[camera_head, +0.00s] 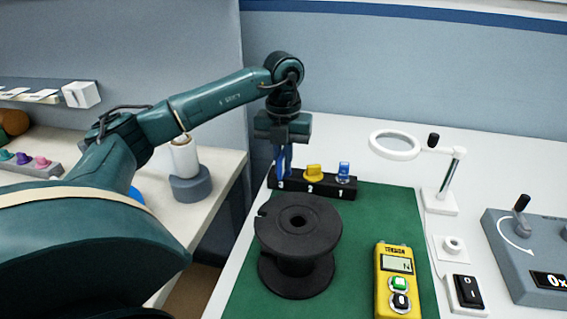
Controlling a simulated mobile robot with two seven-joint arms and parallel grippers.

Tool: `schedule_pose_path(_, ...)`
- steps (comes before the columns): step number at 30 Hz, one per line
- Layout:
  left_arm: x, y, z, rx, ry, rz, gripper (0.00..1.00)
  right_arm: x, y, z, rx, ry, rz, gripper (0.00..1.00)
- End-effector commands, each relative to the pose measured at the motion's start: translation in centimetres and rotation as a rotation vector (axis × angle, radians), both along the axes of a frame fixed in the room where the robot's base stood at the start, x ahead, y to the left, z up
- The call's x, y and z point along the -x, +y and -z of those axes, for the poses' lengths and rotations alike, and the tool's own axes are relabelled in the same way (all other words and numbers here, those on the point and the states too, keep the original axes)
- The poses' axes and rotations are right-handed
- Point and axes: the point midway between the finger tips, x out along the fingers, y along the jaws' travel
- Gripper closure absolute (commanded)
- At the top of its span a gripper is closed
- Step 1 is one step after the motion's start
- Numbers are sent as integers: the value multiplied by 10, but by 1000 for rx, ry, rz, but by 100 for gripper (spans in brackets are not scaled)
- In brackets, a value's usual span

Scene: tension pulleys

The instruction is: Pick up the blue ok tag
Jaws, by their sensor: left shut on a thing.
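A black rack (312,187) with slots marked 3, 2 and 1 stands at the back of the green mat. My left gripper (282,170) points down over slot 3 and is shut on a blue tag (281,160). The fingers hide much of this tag, and I cannot read any word on it or tell whether it is clear of the slot. Another blue piece (343,171) stands in slot 1. A yellow piece (313,172) stands in slot 2. My right gripper is not in view.
A black spool (299,227) stands on the green mat (355,228), in front of the rack. A yellow tension meter (396,262) lies to its right. A magnifier (394,144) on a stand and a grey crank box (520,237) are at the right. A wall is behind.

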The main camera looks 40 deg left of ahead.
Motion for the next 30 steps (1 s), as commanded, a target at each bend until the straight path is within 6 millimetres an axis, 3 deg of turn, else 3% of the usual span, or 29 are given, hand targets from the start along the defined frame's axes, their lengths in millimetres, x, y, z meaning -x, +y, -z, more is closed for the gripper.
schedule_pose_path(14, 0, 0, -3, 0, -1, 0, 100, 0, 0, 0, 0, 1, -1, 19)
schedule_pose_path(30, -1, 0, -96, 0, -2, -1, 100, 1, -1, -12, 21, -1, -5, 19)
